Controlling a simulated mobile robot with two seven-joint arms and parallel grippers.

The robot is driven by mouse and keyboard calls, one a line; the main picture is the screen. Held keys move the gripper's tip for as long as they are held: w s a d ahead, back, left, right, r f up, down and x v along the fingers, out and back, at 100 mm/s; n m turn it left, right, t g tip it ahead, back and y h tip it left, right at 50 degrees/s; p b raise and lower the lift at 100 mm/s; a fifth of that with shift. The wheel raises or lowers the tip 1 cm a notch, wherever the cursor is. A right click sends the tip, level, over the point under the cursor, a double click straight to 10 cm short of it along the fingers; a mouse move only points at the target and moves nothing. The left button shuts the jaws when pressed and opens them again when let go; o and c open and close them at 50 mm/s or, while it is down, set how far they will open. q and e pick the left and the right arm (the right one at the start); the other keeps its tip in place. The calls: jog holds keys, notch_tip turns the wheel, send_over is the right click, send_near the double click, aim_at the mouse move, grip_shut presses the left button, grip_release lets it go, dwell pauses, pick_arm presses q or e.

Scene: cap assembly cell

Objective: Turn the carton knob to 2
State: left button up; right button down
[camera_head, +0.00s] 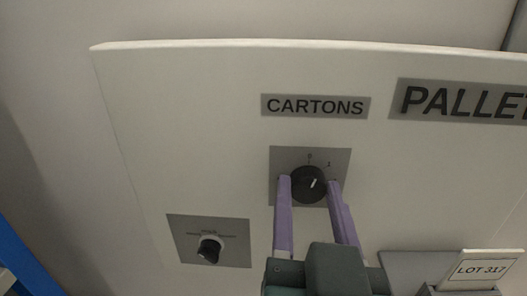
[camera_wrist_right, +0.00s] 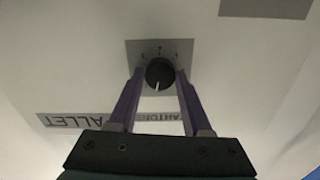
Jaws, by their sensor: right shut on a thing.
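The carton knob (camera_head: 306,188) is a round black dial with a white pointer line, on a grey plate (camera_head: 276,160) under the CARTONS label (camera_head: 315,106). The marks 0 and 1 are readable above it; I cannot make out a 2. The pointer leans up and slightly right, apparently between 0 and 1. My right gripper (camera_head: 309,182) is shut on the knob, one purple finger on each side. The right wrist view shows the knob (camera_wrist_right: 159,75) between the fingertips of the right gripper (camera_wrist_right: 160,71). My left gripper is not in view.
A second black switch (camera_head: 209,249) sits on a grey plate at the lower left of the white panel (camera_head: 180,130). The PALLET label (camera_head: 460,101) is at the right. A LOT 317 card (camera_head: 482,270) stands at the lower right, close to my right gripper.

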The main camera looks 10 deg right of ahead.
jog(key=m, duration=0.6)
jog(key=shift+m+p, duration=0.3)
jog(key=shift+p, duration=0.05)
jog(key=m, duration=0.3)
jog(key=shift+m, duration=0.3)
jog(key=shift+d+m+b, duration=0.1)
jog(key=shift+m+b, duration=0.4)
jog(key=shift+m, duration=1.5)
jog(key=shift+c, duration=1.7)
grip_release()
